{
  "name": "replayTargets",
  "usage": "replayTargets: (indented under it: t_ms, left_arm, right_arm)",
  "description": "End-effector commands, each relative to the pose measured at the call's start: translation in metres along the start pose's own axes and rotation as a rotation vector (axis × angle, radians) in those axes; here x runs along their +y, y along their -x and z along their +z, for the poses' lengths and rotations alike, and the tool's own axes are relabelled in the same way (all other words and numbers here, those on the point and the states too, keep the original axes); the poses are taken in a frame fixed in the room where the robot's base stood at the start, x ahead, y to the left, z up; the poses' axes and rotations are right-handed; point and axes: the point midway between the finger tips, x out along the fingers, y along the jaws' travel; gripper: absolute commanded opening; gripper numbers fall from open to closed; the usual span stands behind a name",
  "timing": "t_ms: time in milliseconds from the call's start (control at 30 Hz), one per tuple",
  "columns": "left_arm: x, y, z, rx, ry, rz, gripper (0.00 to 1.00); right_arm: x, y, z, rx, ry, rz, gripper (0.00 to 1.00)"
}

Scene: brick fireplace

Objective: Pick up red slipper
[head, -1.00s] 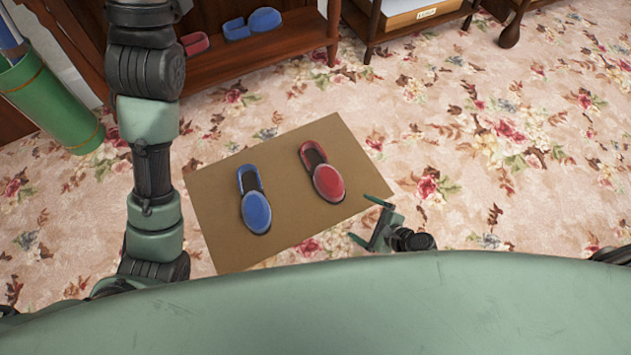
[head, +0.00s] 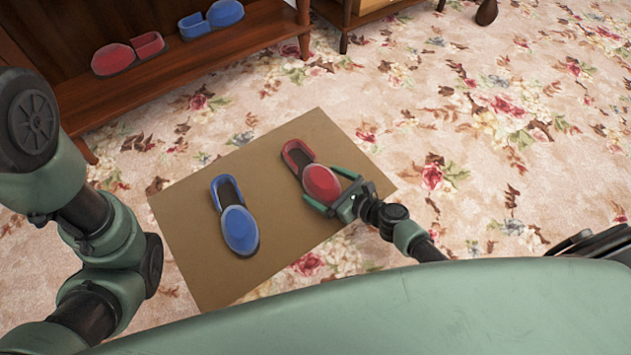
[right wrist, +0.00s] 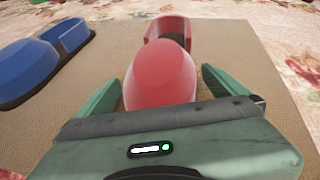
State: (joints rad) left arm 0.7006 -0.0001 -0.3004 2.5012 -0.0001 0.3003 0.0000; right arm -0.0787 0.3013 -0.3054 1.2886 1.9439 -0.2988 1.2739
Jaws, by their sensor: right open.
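A red slipper (head: 321,182) lies on the brown mat (head: 285,225), its rounded toe toward my right gripper. My right gripper (head: 331,190) is open, with one finger on each side of the toe. In the right wrist view the red slipper (right wrist: 163,75) shows between the two spread fingers (right wrist: 161,90), with the open heel farther away. The jaws are around the toe but not closed on it. My left arm shows at the left of the head view, but its gripper is not in view.
A blue slipper (head: 238,228) lies on the mat to the left of the red one; it also shows in the right wrist view (right wrist: 28,70). A wooden shelf (head: 205,48) at the back holds another red slipper (head: 114,60) and a blue slipper (head: 225,13). Floral carpet (head: 500,130) to the right is clear.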

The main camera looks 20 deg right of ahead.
Motion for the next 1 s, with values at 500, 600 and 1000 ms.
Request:
replayTargets:
  t_ms: [500, 600, 1000]
  left_arm:
    - [0.002, 0.007, -0.002, 0.000, 0.000, 0.001, 0.36]
    - [0.002, 0.007, -0.002, 0.000, 0.000, 0.001, 0.36]
    - [0.000, 0.000, 0.001, -0.001, 0.000, 0.001, 0.36]
  right_arm:
    - [0.000, -0.016, 0.001, 0.001, 0.000, 0.000, 0.67]
    - [0.000, -0.016, 0.001, 0.001, 0.001, 0.000, 0.39]
    - [-0.001, -0.013, 0.009, 0.000, 0.001, 0.000, 0.28]
